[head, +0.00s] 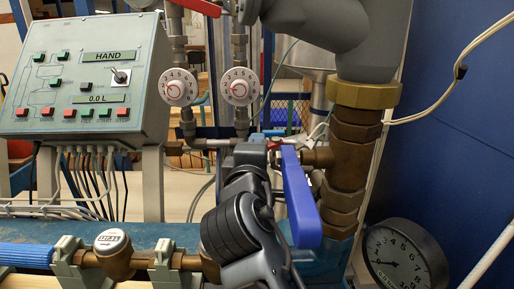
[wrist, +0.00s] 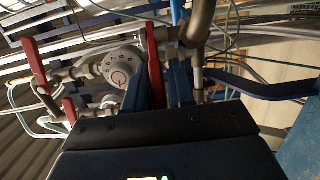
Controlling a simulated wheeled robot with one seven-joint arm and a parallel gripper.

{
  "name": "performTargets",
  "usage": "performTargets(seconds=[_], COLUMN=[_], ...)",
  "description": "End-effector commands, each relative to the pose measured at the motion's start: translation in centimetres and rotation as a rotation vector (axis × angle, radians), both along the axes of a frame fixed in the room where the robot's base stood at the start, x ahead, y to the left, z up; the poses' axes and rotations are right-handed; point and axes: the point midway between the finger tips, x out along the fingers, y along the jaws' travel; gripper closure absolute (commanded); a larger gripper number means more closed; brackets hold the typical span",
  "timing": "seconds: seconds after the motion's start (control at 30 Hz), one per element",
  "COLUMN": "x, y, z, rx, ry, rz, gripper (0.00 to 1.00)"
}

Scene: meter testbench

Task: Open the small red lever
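The wrist view shows several red levers. One upright red lever (wrist: 153,62) lies in line with the gap between the two dark blue fingers of my gripper (wrist: 158,85). The fingers stand apart on either side of it; I cannot tell whether they touch it. Another red lever (wrist: 34,64) is at the far left, and a shorter red one (wrist: 69,112) is below it. In the head view my gripper (head: 262,142) is at the pipework behind my arm, mostly hidden. A small bit of red lever (head: 273,145) shows beside it.
A large blue lever (head: 300,195) hangs just right of my arm; it also shows in the wrist view (wrist: 255,90). Dial valves (head: 239,87), a control box (head: 85,80), a brass pipe (head: 350,150) and a pressure gauge (head: 400,255) surround the spot.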

Motion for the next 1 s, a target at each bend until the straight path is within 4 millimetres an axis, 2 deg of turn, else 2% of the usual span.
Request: performTargets(seconds=[0.2, 0.4, 0.53, 0.8, 1.0], x=[-3.6, -6.2, -6.9, -7.0, -7.1], y=[0.2, 0.3, 0.3, 0.3, 0.1], z=[-0.2, -0.2, -0.1, -0.1, -0.8], rx=[0.001, 0.0, -0.001, -0.001, 0.008], ry=[-0.001, 0.001, 0.001, 0.001, 0.009], rz=[0.002, 0.003, 0.002, 0.001, 0.007], gripper=[0.77, 0.77, 0.77, 0.78, 0.97])
